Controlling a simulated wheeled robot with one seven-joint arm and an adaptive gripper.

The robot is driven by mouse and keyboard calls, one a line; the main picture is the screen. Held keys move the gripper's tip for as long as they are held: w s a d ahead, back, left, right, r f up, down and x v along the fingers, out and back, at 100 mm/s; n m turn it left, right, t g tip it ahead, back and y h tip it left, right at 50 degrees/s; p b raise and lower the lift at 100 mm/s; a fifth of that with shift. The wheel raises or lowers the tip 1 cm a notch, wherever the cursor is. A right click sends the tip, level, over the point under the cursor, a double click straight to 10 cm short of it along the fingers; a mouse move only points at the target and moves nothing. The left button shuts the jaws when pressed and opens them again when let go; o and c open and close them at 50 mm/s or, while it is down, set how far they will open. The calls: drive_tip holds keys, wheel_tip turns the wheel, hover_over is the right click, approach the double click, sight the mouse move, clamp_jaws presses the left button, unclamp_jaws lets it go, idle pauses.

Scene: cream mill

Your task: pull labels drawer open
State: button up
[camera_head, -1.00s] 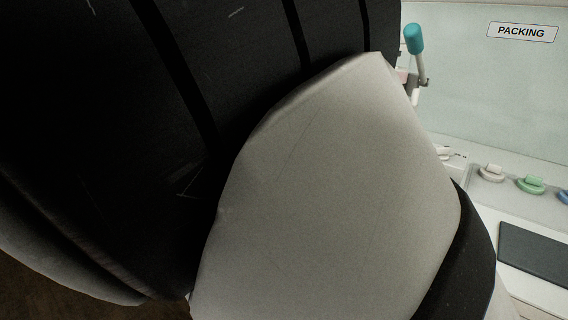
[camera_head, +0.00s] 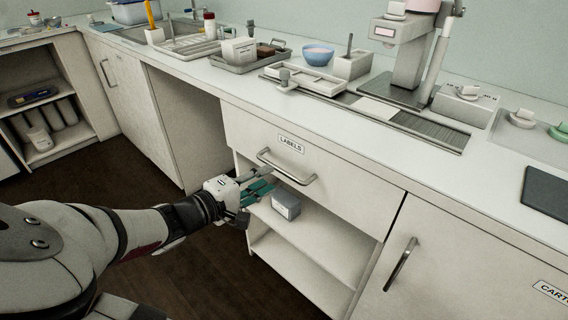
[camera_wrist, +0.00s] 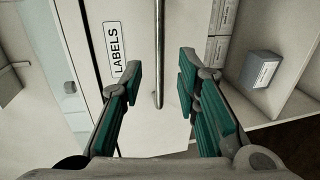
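The labels drawer (camera_head: 345,190) has a pale front with a "LABELS" sign and looks shut, flush with the counter. Its metal bar handle (camera_head: 288,168) runs along the front below the sign. My gripper (camera_head: 266,180) is at the left end of the handle, with its teal fingers pointing at the drawer. In the wrist view, my gripper (camera_wrist: 160,85) is open, and the handle (camera_wrist: 158,55) shows as an upright bar between the two fingers, apart from both. The sign (camera_wrist: 116,50) is left of the bar. I cannot tell how deep the bar lies between the fingertips.
Below the drawer is an open shelf with a grey box (camera_head: 286,203). A cupboard door with a handle (camera_head: 402,263) stands to the right. The counter above holds a tray (camera_head: 250,58), a blue bowl (camera_head: 318,55) and a machine (camera_head: 405,55). Dark floor is clear at lower left.

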sight(280, 171)
drive_tip(key=b+x, duration=0.2)
drive_tip(key=x, duration=0.4)
drive_tip(key=shift+w+d, duration=0.25)
drive_tip(key=shift+w, duration=0.05)
clamp_jaws()
